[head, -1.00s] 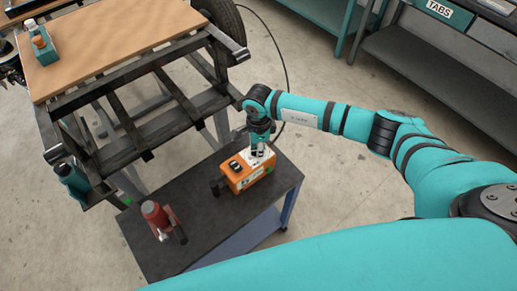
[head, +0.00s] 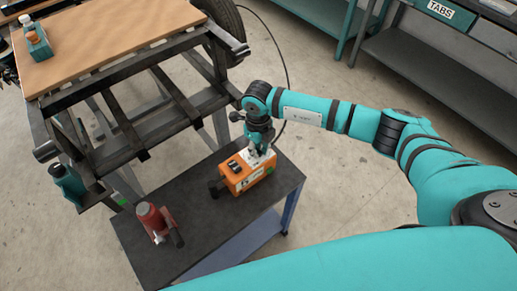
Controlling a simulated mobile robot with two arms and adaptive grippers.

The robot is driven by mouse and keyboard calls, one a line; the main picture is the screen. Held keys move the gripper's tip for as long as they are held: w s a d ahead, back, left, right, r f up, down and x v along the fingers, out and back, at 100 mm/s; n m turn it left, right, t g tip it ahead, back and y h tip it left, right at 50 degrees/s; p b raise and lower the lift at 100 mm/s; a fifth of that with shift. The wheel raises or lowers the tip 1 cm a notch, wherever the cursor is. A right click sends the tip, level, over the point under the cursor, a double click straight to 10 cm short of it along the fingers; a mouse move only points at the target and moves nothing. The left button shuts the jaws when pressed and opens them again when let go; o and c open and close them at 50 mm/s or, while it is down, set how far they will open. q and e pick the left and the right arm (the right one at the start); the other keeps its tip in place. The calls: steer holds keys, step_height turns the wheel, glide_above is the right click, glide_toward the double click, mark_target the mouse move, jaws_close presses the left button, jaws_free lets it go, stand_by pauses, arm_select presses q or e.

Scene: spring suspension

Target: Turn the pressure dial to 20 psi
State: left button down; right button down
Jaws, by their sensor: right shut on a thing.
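An orange box-shaped unit (head: 240,182) with a white top panel and a black switch stands on the dark cart top. My right gripper (head: 257,154) points down onto the white panel at the unit's far right part and is shut there. The pressure dial is not clearly visible; the gripper covers that spot, and the part between the fingers is too small to make out. My left gripper is out of view.
A red bottle jack (head: 152,218) stands on the cart top (head: 190,235), left of the orange unit. A dark steel frame (head: 150,110) with a wooden board (head: 110,40) stands behind the cart. A black cable runs down behind my right wrist. Bare cart top lies between jack and unit.

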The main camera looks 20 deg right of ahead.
steer(key=shift+m, duration=1)
steer(key=c, duration=1.3)
jaws_free()
steer(key=shift+r, duration=0.15)
step_height(320, 180, up, 12)
steer(key=shift+f, duration=0.1)
